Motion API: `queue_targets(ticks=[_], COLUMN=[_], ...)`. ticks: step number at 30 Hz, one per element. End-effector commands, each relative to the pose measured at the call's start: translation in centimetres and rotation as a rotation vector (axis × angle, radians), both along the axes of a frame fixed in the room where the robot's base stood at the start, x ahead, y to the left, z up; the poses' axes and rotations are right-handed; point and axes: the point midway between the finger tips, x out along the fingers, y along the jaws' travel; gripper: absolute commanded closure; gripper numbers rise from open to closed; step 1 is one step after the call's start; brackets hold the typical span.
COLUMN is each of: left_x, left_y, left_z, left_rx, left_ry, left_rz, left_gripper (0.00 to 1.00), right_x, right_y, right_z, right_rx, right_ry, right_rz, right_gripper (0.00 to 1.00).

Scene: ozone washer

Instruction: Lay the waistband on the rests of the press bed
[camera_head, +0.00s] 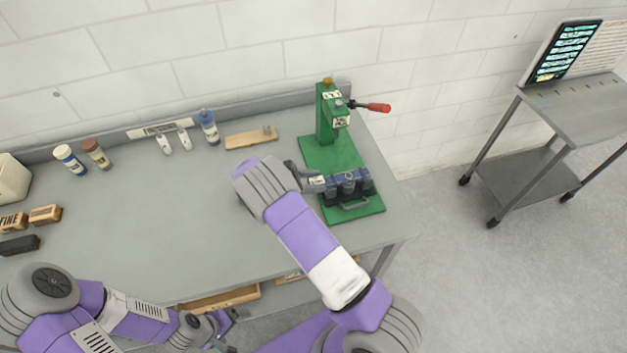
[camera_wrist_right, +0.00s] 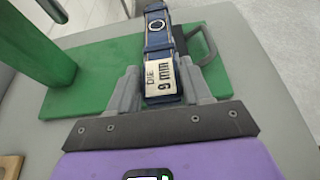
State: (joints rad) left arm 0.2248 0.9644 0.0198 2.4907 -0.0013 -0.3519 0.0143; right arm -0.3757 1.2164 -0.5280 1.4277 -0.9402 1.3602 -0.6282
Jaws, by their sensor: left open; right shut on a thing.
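The waistband is a dark blue strip with a white tag reading "DIE 9 mm" at its near end; it shows in the right wrist view (camera_wrist_right: 158,38) and over the press bed in the head view (camera_head: 334,184). My right gripper (camera_head: 309,182) is shut on its tagged end, left of the bed. The strip runs away from the fingers, with a round ring mark on it. The press bed (camera_head: 356,206) has dark rests on a green base. The strip appears to lie across or just above them; contact cannot be told. My left gripper (camera_head: 222,326) is open and empty, below the table's front edge.
The green press column (camera_head: 327,115) with a red-handled lever (camera_head: 378,107) stands behind the bed. A wooden block (camera_head: 250,138), a blue-capped bottle (camera_head: 208,128) and other small items line the back. The middle of the grey table is clear.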

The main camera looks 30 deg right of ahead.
Motion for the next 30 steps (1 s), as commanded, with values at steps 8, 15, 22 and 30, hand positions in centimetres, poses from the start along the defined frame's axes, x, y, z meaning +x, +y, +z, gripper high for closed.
queue_targets(ticks=[8, 15, 22, 30], left_x=[0.01, 0.00, 0.00, 0.00], left_y=[0.00, 0.00, 0.00, 0.01], left_z=[-0.30, -0.27, -0.27, -0.36], left_rx=[0.000, 0.000, 0.000, 0.000], left_ry=[0.000, 0.000, 0.000, 0.000], left_rz=[0.000, 0.000, 0.000, 0.000], left_gripper=[0.00, 0.00, 0.00, 0.00], right_x=[0.01, 0.01, 0.00, 0.15], right_y=[0.00, 0.00, 0.01, 0.43], right_z=[-0.27, -0.22, -0.24, -0.14], right_rx=[-0.001, -0.001, 0.000, 0.001], right_ry=[0.000, 0.000, 0.000, -0.001], right_rz=[0.000, 0.000, 0.000, 0.002], right_gripper=[0.85, 0.45, 0.22, 0.22])
